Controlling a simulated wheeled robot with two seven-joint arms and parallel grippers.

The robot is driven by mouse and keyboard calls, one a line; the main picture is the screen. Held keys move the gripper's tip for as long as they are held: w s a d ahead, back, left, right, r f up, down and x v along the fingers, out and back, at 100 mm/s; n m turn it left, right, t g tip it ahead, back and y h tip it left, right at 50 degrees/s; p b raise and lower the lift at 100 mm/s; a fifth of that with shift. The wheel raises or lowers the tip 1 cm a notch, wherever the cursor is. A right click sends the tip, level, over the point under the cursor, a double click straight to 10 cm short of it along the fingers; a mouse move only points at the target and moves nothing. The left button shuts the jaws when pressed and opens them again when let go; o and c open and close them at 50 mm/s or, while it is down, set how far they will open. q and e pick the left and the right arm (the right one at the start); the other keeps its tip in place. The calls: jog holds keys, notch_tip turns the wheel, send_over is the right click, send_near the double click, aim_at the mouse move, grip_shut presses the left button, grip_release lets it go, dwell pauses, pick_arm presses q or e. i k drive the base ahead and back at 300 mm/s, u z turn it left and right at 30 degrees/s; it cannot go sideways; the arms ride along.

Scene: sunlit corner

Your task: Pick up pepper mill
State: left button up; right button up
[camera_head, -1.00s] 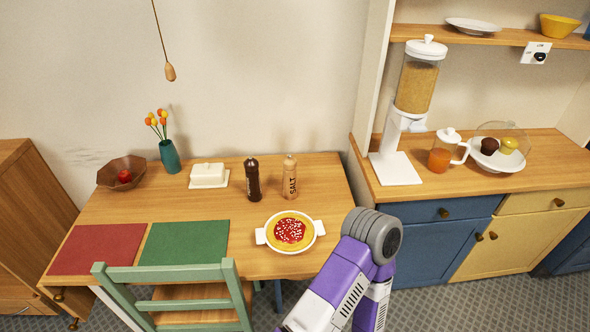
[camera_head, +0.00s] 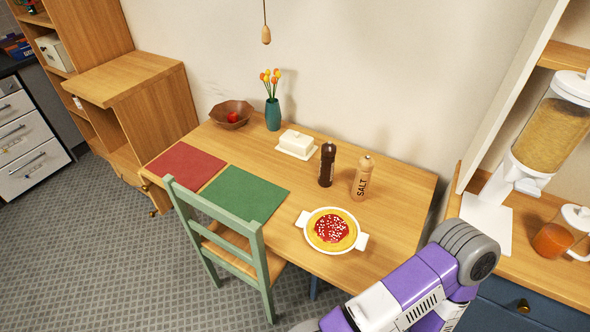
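The pepper mill (camera_head: 327,164) is dark brown and stands upright on the wooden table (camera_head: 385,218), near its back edge. A light wooden salt mill (camera_head: 362,177) marked "SALT" stands just to its right. A purple and white link of my arm shows at the lower right, in front of the table and apart from the mill. Neither of my grippers is in the picture.
A white dish with a pie (camera_head: 331,231) sits in front of the mills. A butter dish (camera_head: 297,144), a teal vase (camera_head: 273,114) and a bowl (camera_head: 232,114) stand to the left. A green chair (camera_head: 228,240) is at the front edge. A cereal dispenser (camera_head: 545,135) stands on the right counter.

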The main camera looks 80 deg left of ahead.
aim_at(326, 168)
jog(key=u, duration=2.15)
